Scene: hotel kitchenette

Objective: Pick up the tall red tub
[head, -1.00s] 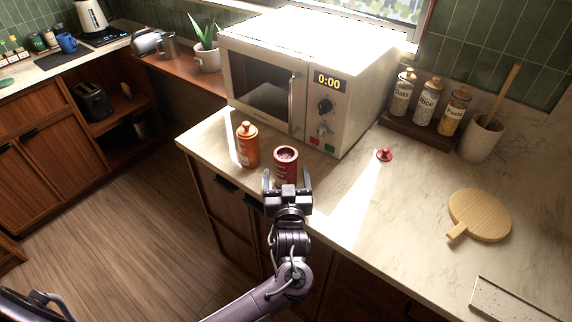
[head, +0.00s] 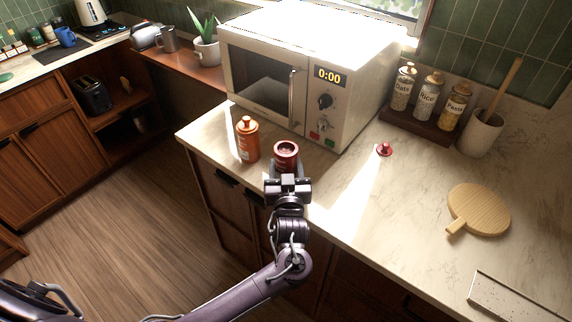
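The tall red tub (head: 286,151) stands upright and open-topped on the counter, in front of the microwave. A small red knobbed lid (head: 384,150) lies apart on the counter to its right. My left gripper (head: 286,169) is at the near side of the tub, with one finger along each side, and looks shut on it. The gripper hides the tub's lower part and base. My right gripper is not in view.
An orange tub with a knobbed lid (head: 247,140) stands close at the left. The microwave (head: 310,75) is right behind. Storage jars (head: 428,97), a utensil crock (head: 480,134) and a round wooden board (head: 480,210) are at the right. The counter between is clear.

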